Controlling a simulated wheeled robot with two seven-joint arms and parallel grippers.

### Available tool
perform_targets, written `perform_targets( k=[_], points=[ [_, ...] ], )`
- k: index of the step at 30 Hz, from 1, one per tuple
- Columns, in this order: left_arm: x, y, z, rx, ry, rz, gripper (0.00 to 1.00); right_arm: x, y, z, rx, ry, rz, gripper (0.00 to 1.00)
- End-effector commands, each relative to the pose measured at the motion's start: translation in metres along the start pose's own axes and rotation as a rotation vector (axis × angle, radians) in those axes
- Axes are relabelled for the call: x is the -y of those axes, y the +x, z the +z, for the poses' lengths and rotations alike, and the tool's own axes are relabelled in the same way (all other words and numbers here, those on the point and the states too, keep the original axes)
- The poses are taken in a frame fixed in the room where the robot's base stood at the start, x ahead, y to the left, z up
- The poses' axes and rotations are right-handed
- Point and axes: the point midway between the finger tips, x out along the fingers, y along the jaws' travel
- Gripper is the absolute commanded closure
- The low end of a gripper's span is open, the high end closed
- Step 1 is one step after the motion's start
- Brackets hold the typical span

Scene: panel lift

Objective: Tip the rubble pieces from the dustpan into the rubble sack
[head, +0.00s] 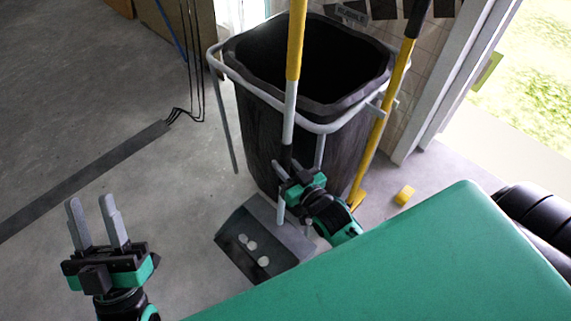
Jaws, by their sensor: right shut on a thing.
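The dustpan (234,256) is a dark pan near the floor in the lower middle, with several pale rubble pieces (251,245) lying in it. Its long upright handle (294,60) is yellow above and grey-white below. My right gripper (283,168) is shut on the handle's lower part, in front of the sack. The rubble sack (255,140) is black and open at the top, hung in a light grey tube frame (324,128). The inside of the sack is dark and its bottom cannot be seen. My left gripper (94,222) is open and empty at the lower left.
A second yellow pole with a black top (385,95) leans at the sack's right side. A small yellow block (404,195) lies on the floor to the right. A door frame (455,80) stands at the right.

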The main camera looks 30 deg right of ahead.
Motion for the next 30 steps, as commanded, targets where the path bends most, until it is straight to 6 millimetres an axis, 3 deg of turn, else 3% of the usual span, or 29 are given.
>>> perform_targets(
  k=[30],
  points=[
    [-0.013,-0.034,0.066,0.427,-0.058,-0.013,0.64,0.002,0.000,-0.018,0.000,0.020,-0.001,1.00]
  ],
)
